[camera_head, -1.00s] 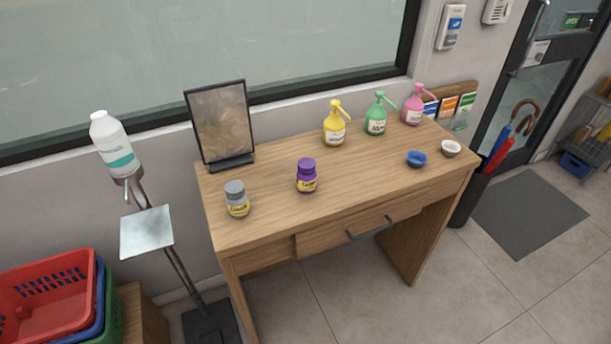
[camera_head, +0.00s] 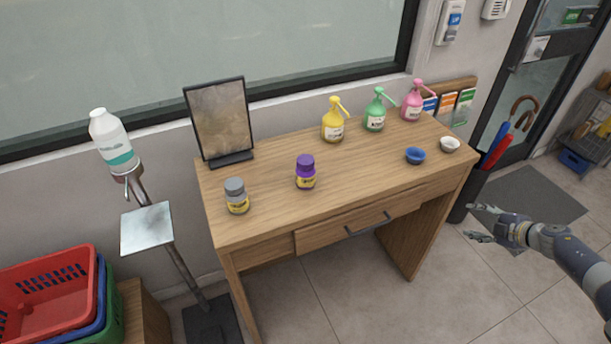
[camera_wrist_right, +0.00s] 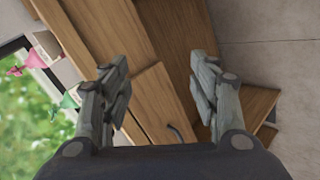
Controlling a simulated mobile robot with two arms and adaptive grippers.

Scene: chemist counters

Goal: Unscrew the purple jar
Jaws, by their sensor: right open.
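The purple jar (camera_head: 306,172) stands upright on the wooden desk (camera_head: 350,160), left of its middle, with a purple cap on and a yellow label. My right gripper (camera_head: 476,223) is in front of the desk's right end, well apart from the jar, open and empty. In the right wrist view my right gripper (camera_wrist_right: 160,90) shows its two fingers spread, with the desk beyond them. The purple jar does not show in that view. My left gripper is not in view.
A grey-capped jar (camera_head: 236,196) stands left of the purple jar, with a framed stand (camera_head: 220,118) behind. Yellow (camera_head: 333,125), green (camera_head: 375,113) and pink (camera_head: 412,105) pump bottles line the back. A blue bowl (camera_head: 415,156) and a white bowl (camera_head: 450,144) sit right.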

